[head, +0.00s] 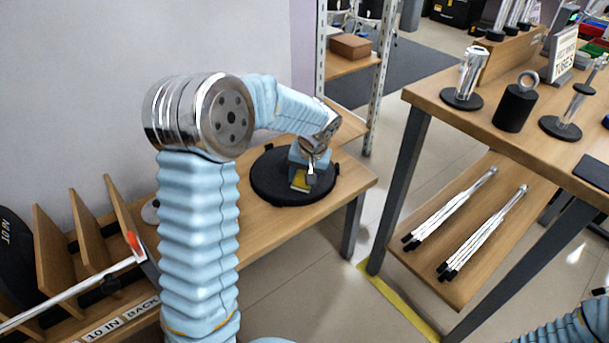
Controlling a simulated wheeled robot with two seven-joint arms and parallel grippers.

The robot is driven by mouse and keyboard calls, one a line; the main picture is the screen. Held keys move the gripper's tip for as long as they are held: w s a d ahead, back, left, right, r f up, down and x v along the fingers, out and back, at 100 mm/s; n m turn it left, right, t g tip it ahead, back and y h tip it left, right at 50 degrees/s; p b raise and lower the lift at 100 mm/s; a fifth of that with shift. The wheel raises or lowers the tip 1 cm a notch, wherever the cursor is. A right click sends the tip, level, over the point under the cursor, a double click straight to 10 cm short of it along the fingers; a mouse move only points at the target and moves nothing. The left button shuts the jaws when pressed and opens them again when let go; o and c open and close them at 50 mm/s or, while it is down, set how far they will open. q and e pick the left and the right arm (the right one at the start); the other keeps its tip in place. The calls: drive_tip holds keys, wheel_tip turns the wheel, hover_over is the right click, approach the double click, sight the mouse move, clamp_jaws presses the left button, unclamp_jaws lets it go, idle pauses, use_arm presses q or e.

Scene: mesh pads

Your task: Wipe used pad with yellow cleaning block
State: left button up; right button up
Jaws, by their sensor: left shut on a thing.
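A round black pad (264,181) lies on the wooden bench in the middle of the head view. My left gripper (302,181) points down over the pad, right of its middle. It is shut on the yellow cleaning block (299,184), of which only a small part shows. The block is at or just above the pad's surface; I cannot tell whether it touches. My left arm hides part of the bench.
The wooden bench (352,181) ends just right of the pad. A rack with wooden dividers (87,232) stands at the left. A second table (425,93) at the right holds a black weight with a ring (515,107) and metal posts. Floor lies between the two.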

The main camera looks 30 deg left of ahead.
use_arm(q)
drive_tip(key=shift+b+x, duration=0.7)
drive_tip(key=shift+x, duration=0.3)
drive_tip(key=shift+r, duration=0.1)
